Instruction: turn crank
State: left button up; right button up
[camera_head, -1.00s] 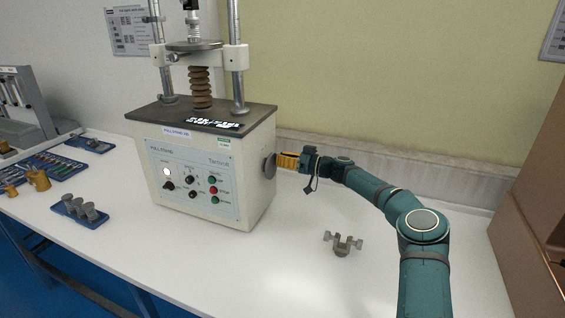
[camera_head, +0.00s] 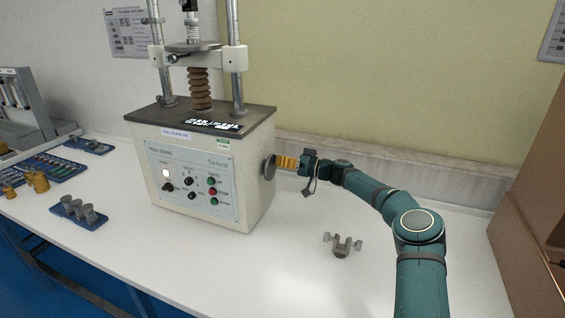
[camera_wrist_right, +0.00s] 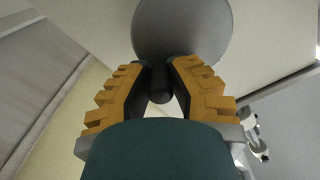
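The crank is a grey disc (camera_head: 269,168) on the right side wall of the cream tester box (camera_head: 256,185). In the right wrist view the disc (camera_wrist_right: 183,25) fills the top middle, and its short dark handle (camera_wrist_right: 160,84) points toward my palm. My right gripper (camera_head: 279,162), with orange ridged fingers, reaches the disc from the right. In the wrist view its two fingertips (camera_wrist_right: 160,68) lie on either side of the handle and appear to touch it. The fingers hide part of the disc in the head view. My left gripper is not in view.
A small metal clamp (camera_head: 342,245) lies on the white table (camera_head: 290,270) below my right arm. Blue trays with parts (camera_head: 78,213) lie to the left. A brown panel (camera_head: 525,225) stands at the right edge. The table front right of the tester is mostly clear.

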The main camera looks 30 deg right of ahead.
jog(key=o, duration=0.4)
jog(key=shift+o, duration=0.2)
jog(key=v, duration=1.2)
